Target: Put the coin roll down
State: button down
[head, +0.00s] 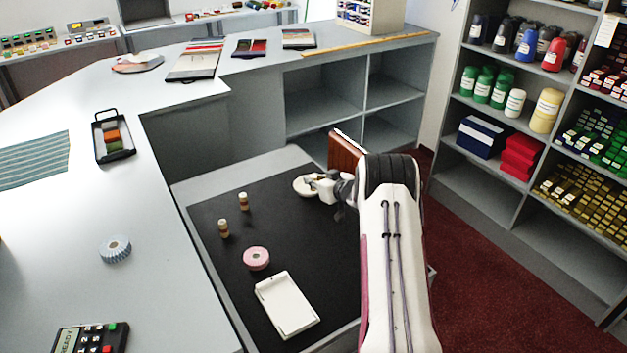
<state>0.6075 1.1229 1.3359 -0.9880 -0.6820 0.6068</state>
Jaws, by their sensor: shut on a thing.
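I cannot tell whether the roll touches the dish. Two more small brown-and-cream rolls stand upright on the mat, one farther back (243,201) and one nearer (223,228). Both are apart from my gripper, to its left.
A pink tape roll (256,258) and a white tray (288,305) lie on the mat. A brown wooden upright thing (345,152) is just behind my gripper. The grey counter (170,240) borders the left. The mat's middle is clear.

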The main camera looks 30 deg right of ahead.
jog(key=shift+f, duration=0.45)
jog(key=c, duration=2)
grip_release()
jog(key=shift+o, duration=0.2)
jog(key=shift+r, duration=0.45)
jog(key=shift+s+r, duration=0.15)
jog(key=v, duration=1.1)
jog(key=shift+s, duration=0.3)
jog(key=shift+r, duration=0.2)
